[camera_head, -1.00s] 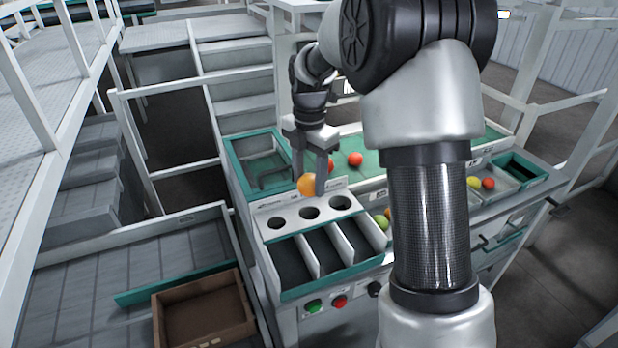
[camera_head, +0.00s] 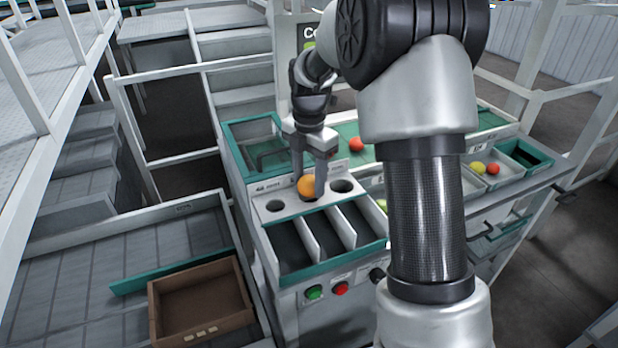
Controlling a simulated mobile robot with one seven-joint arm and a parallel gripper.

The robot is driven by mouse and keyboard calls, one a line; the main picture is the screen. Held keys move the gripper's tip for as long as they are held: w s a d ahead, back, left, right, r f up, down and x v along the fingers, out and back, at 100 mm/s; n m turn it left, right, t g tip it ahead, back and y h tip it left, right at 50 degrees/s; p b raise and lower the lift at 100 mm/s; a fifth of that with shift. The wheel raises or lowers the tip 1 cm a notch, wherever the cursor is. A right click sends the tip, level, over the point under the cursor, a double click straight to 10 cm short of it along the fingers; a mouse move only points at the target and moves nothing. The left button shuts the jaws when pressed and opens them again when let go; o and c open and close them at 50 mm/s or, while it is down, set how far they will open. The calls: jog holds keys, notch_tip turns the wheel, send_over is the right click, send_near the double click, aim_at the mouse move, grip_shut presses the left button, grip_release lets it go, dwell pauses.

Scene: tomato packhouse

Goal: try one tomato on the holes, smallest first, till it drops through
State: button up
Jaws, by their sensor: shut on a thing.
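An orange tomato (camera_head: 306,186) is held between the fingers of my gripper (camera_head: 310,179). It is at the middle hole (camera_head: 313,195) of the white sizing plate (camera_head: 292,208) and covers part of that hole. I cannot tell whether it touches the rim. The left hole (camera_head: 274,206) and the right hole (camera_head: 342,186) are open and empty. Three dark chutes with white dividers (camera_head: 311,237) lie in front of the holes.
A red tomato (camera_head: 357,144) lies on the green surface behind. A teal-rimmed bin (camera_head: 231,133) stands at the back left. More tomatoes (camera_head: 493,169) sit in a tray at right. A brown crate (camera_head: 160,313) stands at the lower left. My arm hides part of the bench.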

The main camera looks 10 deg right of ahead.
aim_at(309, 178)
dwell(0.4)
jog(key=o, duration=0.8)
jog(key=shift+w+r, duration=0.1)
jog(key=shift+r, duration=0.05)
dwell(1.0)
jog(key=shift+r+p, duration=0.6)
jog(key=shift+p, duration=0.1)
jog(key=shift+r+p, duration=2.3)
jog(key=shift+r, duration=0.5)
